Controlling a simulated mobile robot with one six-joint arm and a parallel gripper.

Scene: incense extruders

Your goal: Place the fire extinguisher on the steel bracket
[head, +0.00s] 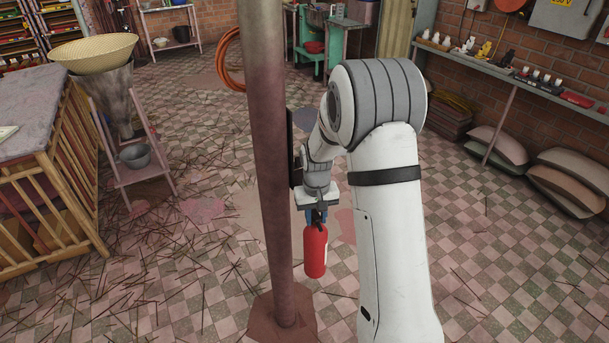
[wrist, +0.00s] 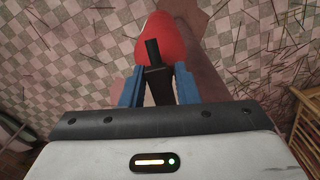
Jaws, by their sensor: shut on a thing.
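The red fire extinguisher (head: 315,253) hangs upright below my gripper (head: 317,214), off the floor and just right of the pole. In the wrist view the blue fingers of my gripper (wrist: 158,70) are closed around the black top of the extinguisher. Its red body (wrist: 157,35) shows beyond them. A dark upright plate (head: 291,150) on the right side of the pole may be the steel bracket; it is partly hidden by the pole and my arm. I cannot make out its holding part.
The brown steel pole (head: 265,130) stands on a floor plate (head: 262,325), close left of the extinguisher. A slatted wooden crate (head: 60,180) and a stand with a hopper (head: 140,165) are at left. A shelf (head: 530,90) lines the right wall. The floor has scattered sticks.

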